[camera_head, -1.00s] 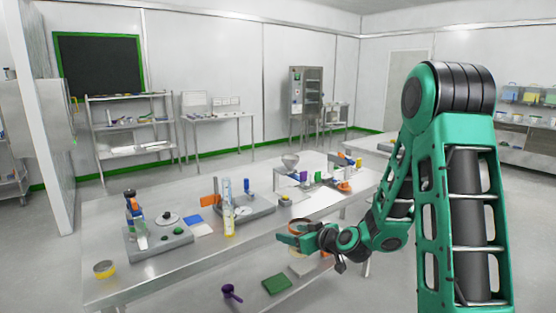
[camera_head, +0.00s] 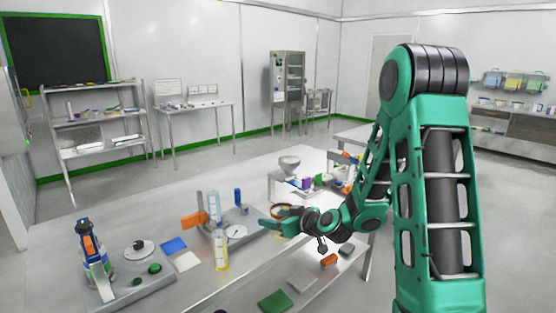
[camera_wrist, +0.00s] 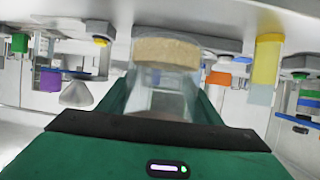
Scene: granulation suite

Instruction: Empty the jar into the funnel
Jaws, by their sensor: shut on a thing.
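My gripper (camera_head: 275,224) is shut on the jar (camera_wrist: 166,52) near the table's front edge. In the wrist view, which shows the room upside down, the jar is clear glass with a tan layer at its table-side end, so it looks upright. In the head view the jar (camera_head: 287,210) is small and partly hidden by my gripper. The grey funnel (camera_head: 289,164) sits on a stand at the back of the table, beyond my gripper and apart from it. The funnel also shows inverted at the left of the wrist view (camera_wrist: 76,94).
The steel table (camera_head: 130,225) holds a yellow-filled cylinder (camera_head: 221,250) and a grey balance (camera_head: 238,233) left of my gripper. Small coloured items stand around the funnel stand. A lower shelf holds a green mat (camera_head: 275,300).

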